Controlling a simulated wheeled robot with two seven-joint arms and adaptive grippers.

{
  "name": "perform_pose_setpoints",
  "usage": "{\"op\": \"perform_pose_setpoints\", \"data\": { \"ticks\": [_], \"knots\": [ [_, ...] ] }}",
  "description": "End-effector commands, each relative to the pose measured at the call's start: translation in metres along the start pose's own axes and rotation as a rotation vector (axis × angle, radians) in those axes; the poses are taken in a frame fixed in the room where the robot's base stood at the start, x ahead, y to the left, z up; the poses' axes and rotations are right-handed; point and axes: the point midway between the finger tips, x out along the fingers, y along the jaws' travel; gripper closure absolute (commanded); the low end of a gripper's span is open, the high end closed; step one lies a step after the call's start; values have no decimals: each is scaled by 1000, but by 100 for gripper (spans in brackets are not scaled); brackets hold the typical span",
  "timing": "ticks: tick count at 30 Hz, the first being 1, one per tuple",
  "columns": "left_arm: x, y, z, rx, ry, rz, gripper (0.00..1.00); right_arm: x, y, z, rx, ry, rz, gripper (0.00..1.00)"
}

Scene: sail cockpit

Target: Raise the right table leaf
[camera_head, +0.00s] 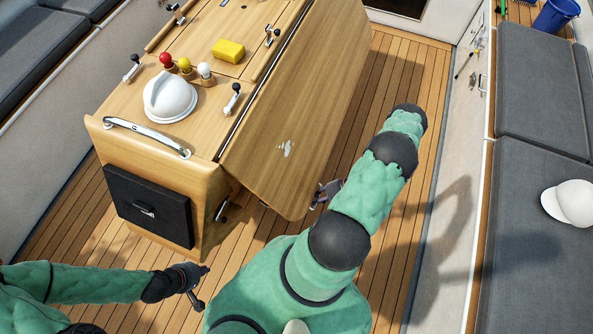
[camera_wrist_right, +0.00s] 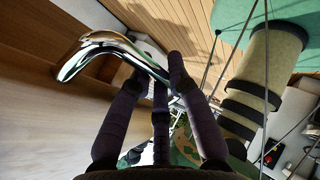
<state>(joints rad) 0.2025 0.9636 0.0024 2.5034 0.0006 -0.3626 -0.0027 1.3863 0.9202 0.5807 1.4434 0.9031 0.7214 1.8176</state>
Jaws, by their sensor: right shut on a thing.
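The right table leaf (camera_head: 310,110) is a wooden panel along the right side of the cockpit table (camera_head: 185,205). It slopes down and outward from the table top, its lower edge standing away from the table's side. My right gripper (camera_head: 326,194) is at the leaf's lower edge near its close corner, partly hidden by my arm. In the right wrist view its dark fingers (camera_wrist_right: 160,75) are shut on a curved chrome handle (camera_wrist_right: 118,52). The leaf's underside is hidden in the head view. My left gripper (camera_head: 202,285) is open and empty, low in front of the table.
On the table top are a yellow sponge (camera_head: 228,49), a white dome (camera_head: 171,98), coloured knobs and several latches. A bench with grey cushions (camera_head: 535,190) and a white cap (camera_head: 570,203) runs along the right. Bare deck (camera_head: 400,225) lies between leaf and bench.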

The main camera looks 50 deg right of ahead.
Motion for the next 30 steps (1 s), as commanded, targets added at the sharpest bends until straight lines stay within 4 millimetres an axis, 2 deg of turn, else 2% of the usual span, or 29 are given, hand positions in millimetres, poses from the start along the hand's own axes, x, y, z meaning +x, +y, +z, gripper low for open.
{"op": "perform_pose_setpoints", "data": {
  "ticks": [1,3,10,17,23,30],
  "knots": [
    [-15,5,1,0,0,0,100,-22,2,-6,12,-5,-33,100],
    [-26,9,1,0,0,0,100,-42,-1,-14,28,-5,-75,100],
    [-64,23,2,0,0,0,100,-105,-2,-40,83,-4,-211,100],
    [-101,36,4,0,0,0,100,-165,5,-65,130,-3,-324,100],
    [-133,48,5,0,0,0,100,-214,18,-85,130,-3,-320,100],
    [-173,62,7,0,0,0,100,-270,42,-107,128,-2,-326,100]
  ]
}}
